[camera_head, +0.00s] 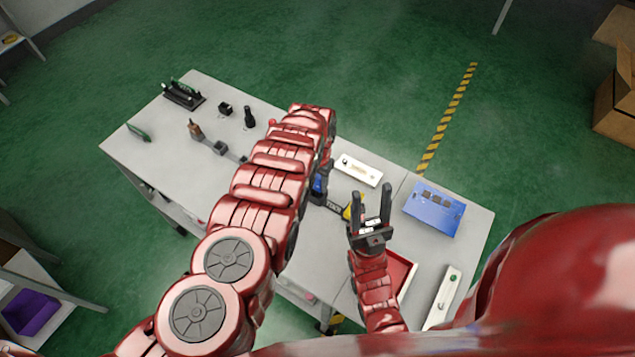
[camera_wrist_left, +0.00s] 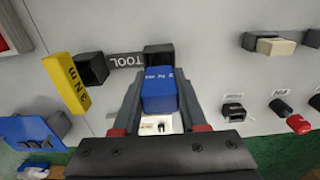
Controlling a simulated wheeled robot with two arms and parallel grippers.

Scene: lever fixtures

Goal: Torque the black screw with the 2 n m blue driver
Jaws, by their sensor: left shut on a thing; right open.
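My left gripper (camera_wrist_left: 159,88) is shut on the blue driver (camera_wrist_left: 159,97), which has white lettering on its face. In the head view the blue driver (camera_head: 319,184) shows just right of my left arm, which hides part of that gripper. In the wrist view a black socket of the tool holder (camera_wrist_left: 158,54) is right beside the driver; I cannot tell whether the driver is clear of it. My right gripper (camera_head: 373,197) is open and empty, fingers pointing up the picture. I cannot make out the black screw for certain.
A yellow driver (camera_wrist_left: 80,83) stands near the other black socket (camera_wrist_left: 92,68). A white plate fixture (camera_head: 358,169) and a blue box (camera_head: 434,208) lie on the grey table (camera_head: 262,95). A red tray (camera_head: 400,272) is beside my right arm. Several small black fixtures stand at the left.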

